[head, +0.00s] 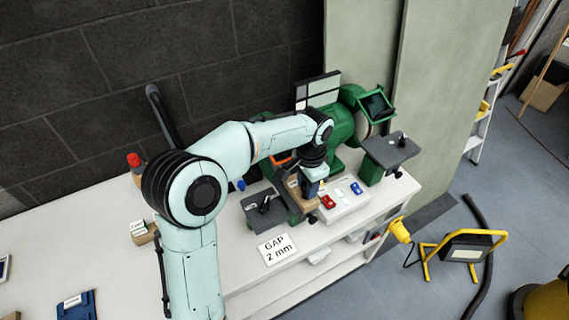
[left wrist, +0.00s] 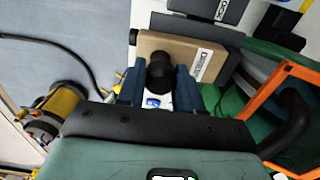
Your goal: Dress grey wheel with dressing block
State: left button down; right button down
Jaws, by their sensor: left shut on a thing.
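My left gripper (head: 312,192) is shut on the black knob of the dressing block. In the left wrist view the knob (left wrist: 160,74) sits between the two blue fingers. The dressing block (left wrist: 186,57) is a tan block with a white label; part of it also shows in the head view (head: 296,186). A dark grey wheel (left wrist: 258,67) is beside the block, to its right, in the left wrist view, partly hidden by an orange-framed guard. I cannot tell whether block and wheel touch. In the head view my arm hides this wheel. My right gripper is not in view.
The green bench grinder (head: 341,128) stands at the back of the white bench, with a grey tool rest (head: 392,150) on its right side. A card reading "GAP 2 mm" (head: 277,248) lies in front. A red item (head: 328,201) is close to my gripper.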

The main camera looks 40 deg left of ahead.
pick_arm(q)
jog(key=shift+w+a+p, duration=0.3)
jog(key=shift+w+a, duration=0.05)
jog(key=shift+a, duration=0.55)
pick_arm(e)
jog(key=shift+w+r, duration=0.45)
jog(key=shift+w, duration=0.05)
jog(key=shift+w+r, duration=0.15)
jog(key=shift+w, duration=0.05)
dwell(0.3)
pick_arm(q)
jog(key=shift+d, duration=0.1)
jog(key=shift+s+d, duration=0.3)
jog(key=shift+d, duration=0.35)
jog(key=shift+s+d, duration=0.3)
jog(key=shift+d, duration=0.35)
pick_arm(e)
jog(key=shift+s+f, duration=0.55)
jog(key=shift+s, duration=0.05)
pick_arm(q)
jog(key=shift+d, duration=0.1)
